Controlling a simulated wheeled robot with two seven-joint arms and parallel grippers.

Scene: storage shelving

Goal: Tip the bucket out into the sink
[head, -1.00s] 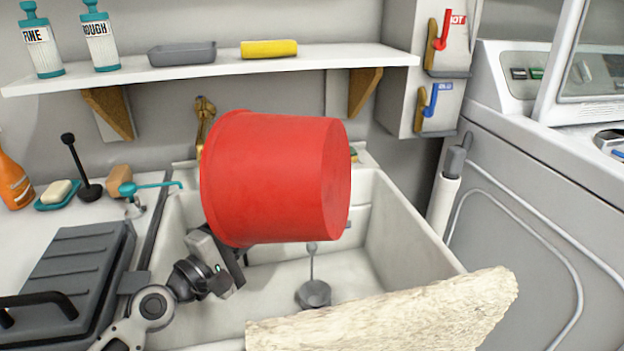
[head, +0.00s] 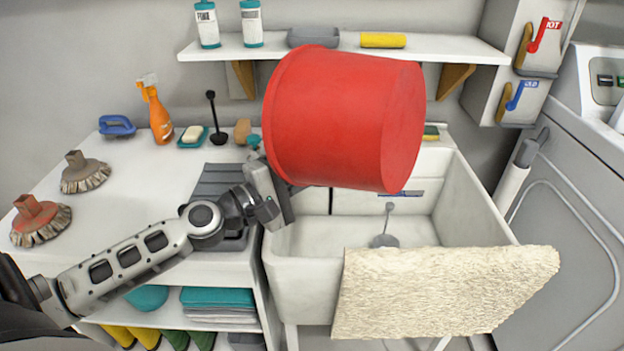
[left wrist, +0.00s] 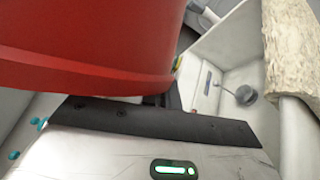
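The red bucket (head: 345,120) hangs in the air on its side above the white sink (head: 292,272). Its wide rim end is at the left and its closed base at the right. Its inside is hidden. My left gripper (head: 280,190) is at the bucket's lower left side and bears it. The fingertips are hidden behind it. In the left wrist view the bucket (left wrist: 90,55) fills the upper left, close against my dark gripper (left wrist: 165,105). The sink's basin and grey drain plug (left wrist: 245,95) show beyond it. My right gripper is not in view.
A cream cloth (head: 440,290) hangs over the sink's front edge. A shelf (head: 470,45) runs behind the bucket, with bottles, a grey tray and a yellow block. The counter (head: 150,190) at left holds brushes and an orange spray bottle (head: 158,115).

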